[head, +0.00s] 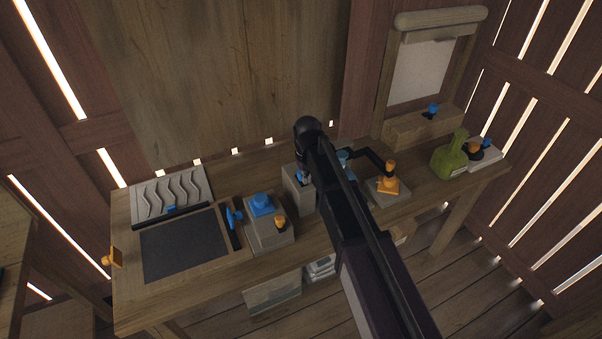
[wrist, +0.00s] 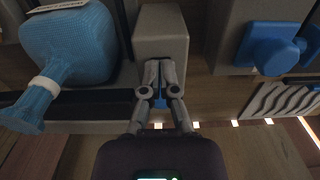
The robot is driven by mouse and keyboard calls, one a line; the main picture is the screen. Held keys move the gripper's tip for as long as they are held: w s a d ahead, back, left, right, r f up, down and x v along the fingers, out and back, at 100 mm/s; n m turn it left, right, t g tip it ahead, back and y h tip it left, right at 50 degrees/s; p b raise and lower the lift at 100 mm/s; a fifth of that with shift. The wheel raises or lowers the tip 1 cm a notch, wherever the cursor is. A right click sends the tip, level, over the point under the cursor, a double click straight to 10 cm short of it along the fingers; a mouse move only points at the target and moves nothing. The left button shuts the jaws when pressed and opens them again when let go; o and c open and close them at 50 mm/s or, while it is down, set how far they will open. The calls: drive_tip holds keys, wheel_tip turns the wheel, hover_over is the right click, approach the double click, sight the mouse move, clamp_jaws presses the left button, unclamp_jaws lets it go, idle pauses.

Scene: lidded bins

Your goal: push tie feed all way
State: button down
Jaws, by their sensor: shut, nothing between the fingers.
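The grey block (head: 297,195) stands mid-table, partly behind my arm in the head view. It also shows in the wrist view (wrist: 160,28), with a small blue piece (wrist: 159,97) low on it. This blue piece may be the tie feed; I cannot tell how far in it sits. My gripper (wrist: 160,68) is shut and empty, its fingertips over the block's front face, touching or very close. A blue bag (wrist: 68,42) with a white band (wrist: 45,86) around its neck lies left of the block in the wrist view; my arm mostly hides it in the head view.
A grey box with a blue knob (head: 262,204) stands left of the block. A dark panel (head: 183,247) and wavy board (head: 170,192) are further left. An orange-handled unit (head: 387,186) and green bag (head: 449,158) stand right.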

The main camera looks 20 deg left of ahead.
drive_tip(key=shift+w+a, duration=2.3)
idle(0.8)
drive_tip(key=shift+s+d, duration=0.55)
drive_tip(key=shift+s, duration=0.05)
idle(0.5)
drive_tip(key=shift+r+p, duration=3.55)
